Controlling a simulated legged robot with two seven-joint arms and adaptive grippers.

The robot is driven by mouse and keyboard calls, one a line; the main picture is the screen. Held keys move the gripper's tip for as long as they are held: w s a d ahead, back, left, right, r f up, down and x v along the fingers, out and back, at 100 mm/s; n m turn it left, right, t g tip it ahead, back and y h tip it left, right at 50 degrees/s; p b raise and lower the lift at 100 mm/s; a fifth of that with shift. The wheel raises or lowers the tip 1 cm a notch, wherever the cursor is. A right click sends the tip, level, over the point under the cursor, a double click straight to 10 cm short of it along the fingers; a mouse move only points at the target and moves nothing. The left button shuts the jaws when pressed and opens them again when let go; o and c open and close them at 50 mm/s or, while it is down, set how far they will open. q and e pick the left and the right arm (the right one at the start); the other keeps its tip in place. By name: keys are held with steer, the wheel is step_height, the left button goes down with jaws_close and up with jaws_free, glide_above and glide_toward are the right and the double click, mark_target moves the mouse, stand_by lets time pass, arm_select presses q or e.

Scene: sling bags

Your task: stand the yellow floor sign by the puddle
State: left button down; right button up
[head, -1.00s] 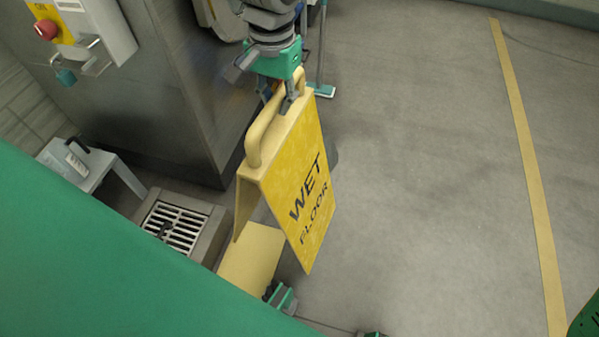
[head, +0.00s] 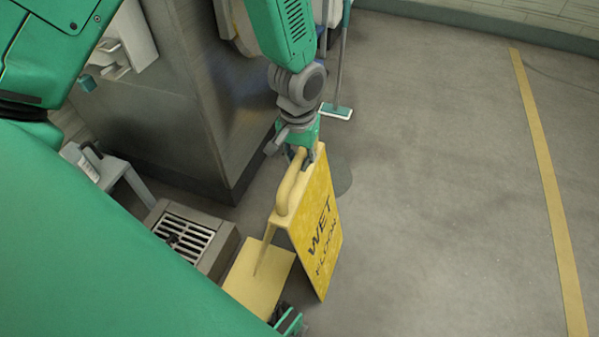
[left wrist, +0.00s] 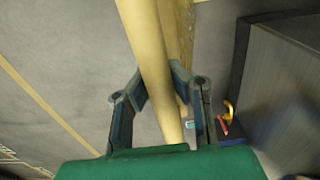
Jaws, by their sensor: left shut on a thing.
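The yellow floor sign (head: 317,238) hangs upright, slightly tilted, with "WET FLOOR" on its face. My left gripper (head: 302,158) is shut on the sign's handle (head: 288,190) at its far end. In the left wrist view the handle (left wrist: 148,45) runs between the fingers of my left gripper (left wrist: 160,85). I cannot tell whether the sign's lower edge touches the floor. A dark patch that looks like the puddle (head: 341,178) shows on the floor just behind the sign, partly hidden by it.
A mop or squeegee head (head: 337,111) stands behind the puddle. The floor to the right is open, crossed by a yellow line (head: 545,165).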

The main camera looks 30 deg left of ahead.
mark_target(299, 178)
arm_select(q)
step_height(299, 178, down, 4)
steer(key=shift+a+r+b, duration=0.1)
steer(key=shift+r+b, duration=0.05)
steer(key=shift+b, duration=0.65)
steer(key=shift+r, duration=0.15)
steer(key=c, duration=1.6)
jaws_free()
steer(key=shift+o, duration=0.2)
step_height(299, 178, up, 12)
steer(key=p, duration=0.5)
steer(key=shift+p, duration=0.3)
